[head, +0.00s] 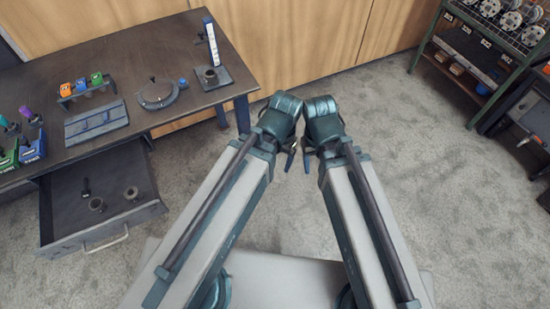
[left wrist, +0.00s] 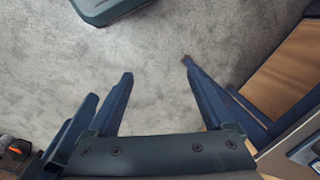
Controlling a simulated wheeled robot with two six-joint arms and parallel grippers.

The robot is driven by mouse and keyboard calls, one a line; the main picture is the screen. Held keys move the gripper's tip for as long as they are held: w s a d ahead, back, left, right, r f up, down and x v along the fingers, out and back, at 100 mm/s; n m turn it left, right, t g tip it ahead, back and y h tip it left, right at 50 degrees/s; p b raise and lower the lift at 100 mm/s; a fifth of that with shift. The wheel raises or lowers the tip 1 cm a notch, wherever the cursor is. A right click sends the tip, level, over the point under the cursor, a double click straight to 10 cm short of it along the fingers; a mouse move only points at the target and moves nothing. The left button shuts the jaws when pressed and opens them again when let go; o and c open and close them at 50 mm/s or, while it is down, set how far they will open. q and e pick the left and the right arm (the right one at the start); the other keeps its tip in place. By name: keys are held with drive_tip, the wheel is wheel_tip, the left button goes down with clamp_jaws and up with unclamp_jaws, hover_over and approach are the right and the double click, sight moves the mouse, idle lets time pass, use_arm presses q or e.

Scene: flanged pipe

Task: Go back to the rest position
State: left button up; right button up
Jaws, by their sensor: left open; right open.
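My left gripper shows in the left wrist view (left wrist: 157,70) with its two fingers spread and nothing between them, above the grey carpet. In the head view my left gripper (head: 291,158) is mostly hidden behind its own wrist. My right gripper (head: 307,160) is close beside it and open; I see nothing held in it. Both are over bare floor, to the right of the workbench (head: 185,45).
The bench also carries a curved grey tool (head: 158,94), a block with colored items (head: 82,86), a grey tray (head: 96,122) and small bins (head: 32,148). A green shelf rack (head: 478,60) stands at the right. The floor (head: 410,130) between is clear.

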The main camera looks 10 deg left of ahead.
use_arm(q)
wheel_tip(320, 180, up, 3)
drive_tip(key=p, duration=0.3)
use_arm(e)
wheel_tip(320, 180, up, 3)
use_arm(q)
drive_tip(key=shift+c, duration=0.3)
use_arm(e)
drive_tip(key=shift+c, duration=0.3)
